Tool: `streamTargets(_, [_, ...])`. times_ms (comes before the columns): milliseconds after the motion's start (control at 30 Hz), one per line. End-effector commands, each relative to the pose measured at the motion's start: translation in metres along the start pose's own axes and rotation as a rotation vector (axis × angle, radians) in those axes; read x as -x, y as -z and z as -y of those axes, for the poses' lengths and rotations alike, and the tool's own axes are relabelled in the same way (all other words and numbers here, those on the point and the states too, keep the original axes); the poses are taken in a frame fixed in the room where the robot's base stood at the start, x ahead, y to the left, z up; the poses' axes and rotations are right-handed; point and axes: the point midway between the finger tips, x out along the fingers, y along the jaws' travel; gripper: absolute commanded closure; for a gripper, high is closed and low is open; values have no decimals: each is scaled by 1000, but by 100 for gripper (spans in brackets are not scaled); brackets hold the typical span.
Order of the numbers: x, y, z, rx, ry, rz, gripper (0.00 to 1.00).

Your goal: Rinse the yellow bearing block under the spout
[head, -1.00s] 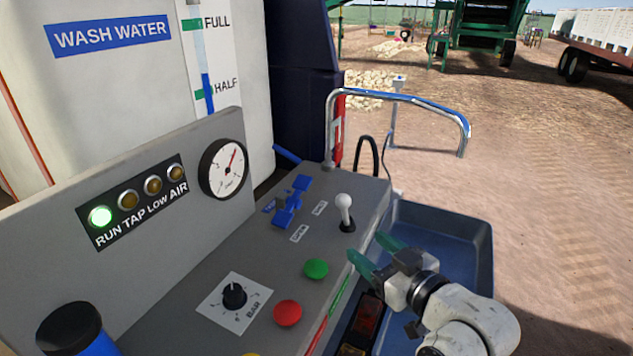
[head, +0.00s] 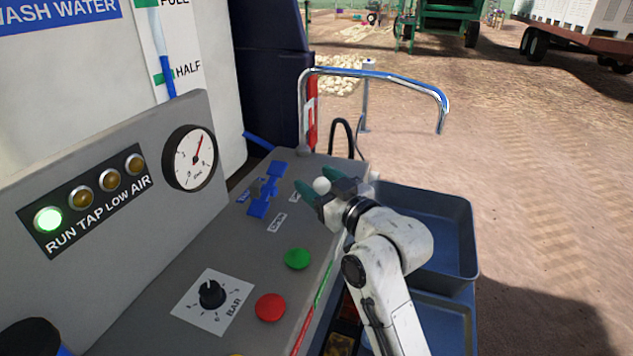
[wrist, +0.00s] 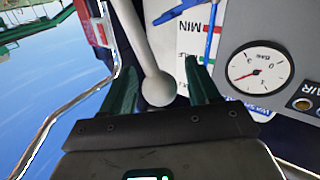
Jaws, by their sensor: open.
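The spout (head: 375,74) is a bent chrome pipe, blue-tinted on top, arching over the basin side with its open end turned down; no water shows from it. My gripper (head: 316,184) is open at the white-knobbed lever (head: 321,186) on the grey panel. In the wrist view the lever's round knob (wrist: 158,89) sits between the two green fingers, which are apart; I cannot tell whether they touch it. I cannot make out the yellow bearing block for sure; a yellowish patch (head: 340,344) shows low beside the panel, partly cut off.
Blue basins (head: 462,240) stand right of the panel, below the spout. The panel (head: 190,262) carries a blue valve handle (head: 263,195), green (head: 297,258) and red (head: 270,307) buttons and a dial (head: 212,294). The RUN lamp (head: 48,219) glows green. Open ground lies right.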

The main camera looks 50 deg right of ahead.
Motion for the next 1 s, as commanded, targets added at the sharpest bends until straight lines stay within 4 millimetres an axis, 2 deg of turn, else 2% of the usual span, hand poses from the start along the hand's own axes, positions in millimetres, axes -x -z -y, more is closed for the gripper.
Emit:
streamTargets(133, [-7, 0, 0, 1, 0, 0, 40])
streamTargets(400, [-8, 0, 0, 0, 0, 1, 40])
streamTargets(1000, [-8, 0, 0, 0, 0, 1, 97])
